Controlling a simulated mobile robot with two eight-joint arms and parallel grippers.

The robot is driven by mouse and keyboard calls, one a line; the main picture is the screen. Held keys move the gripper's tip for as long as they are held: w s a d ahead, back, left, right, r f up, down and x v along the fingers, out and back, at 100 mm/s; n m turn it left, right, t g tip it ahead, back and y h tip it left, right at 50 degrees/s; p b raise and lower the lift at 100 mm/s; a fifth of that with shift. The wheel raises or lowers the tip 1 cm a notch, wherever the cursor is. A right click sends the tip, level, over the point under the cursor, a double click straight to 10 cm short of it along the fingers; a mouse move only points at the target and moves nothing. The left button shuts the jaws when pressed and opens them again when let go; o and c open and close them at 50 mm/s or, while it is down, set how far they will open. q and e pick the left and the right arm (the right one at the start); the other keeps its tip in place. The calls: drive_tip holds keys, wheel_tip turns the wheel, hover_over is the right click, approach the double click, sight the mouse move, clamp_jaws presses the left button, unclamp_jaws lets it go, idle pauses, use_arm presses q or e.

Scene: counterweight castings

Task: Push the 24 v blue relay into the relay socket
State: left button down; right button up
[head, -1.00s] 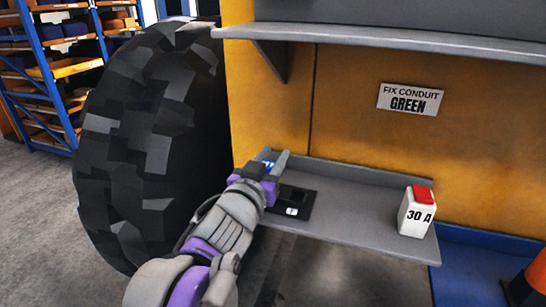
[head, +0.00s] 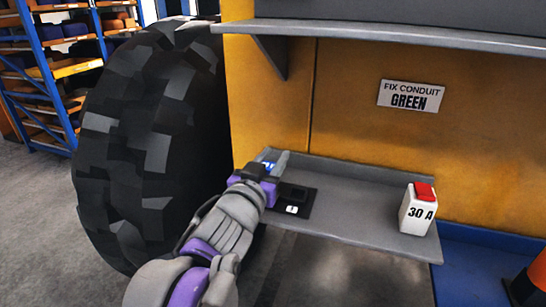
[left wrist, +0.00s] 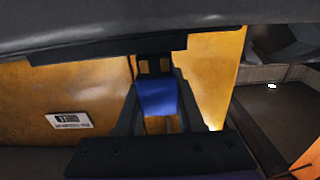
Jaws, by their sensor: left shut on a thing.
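The blue relay (left wrist: 157,97) is held between the two fingers of my left gripper in the left wrist view. In the head view only a small blue and white patch of the relay (head: 268,165) shows at the fingertips. My left gripper (head: 272,166) is shut on it, over the left end of the grey shelf. A black base (head: 305,203) with a white label lies on the shelf just right of the gripper; it looks like the relay socket. The gripper hides part of it, and I cannot tell whether the relay touches it. My right gripper is not in view.
A white box marked 30 A with a red top (head: 417,211) stands at the right end of the grey shelf (head: 355,205). A yellow panel with a sign (head: 411,97) rises behind. An upper shelf (head: 400,45) overhangs. A large tyre (head: 150,150) stands left.

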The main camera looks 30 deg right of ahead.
use_arm(q)
drive_tip(key=shift+f+b, duration=0.5)
drive_tip(key=shift+f, duration=0.3)
drive_tip(key=shift+c, duration=2.2)
unclamp_jaws()
drive_tip(key=b+v, duration=0.1)
drive_tip(key=v, duration=1)
drive_tip(key=shift+b, duration=0.4)
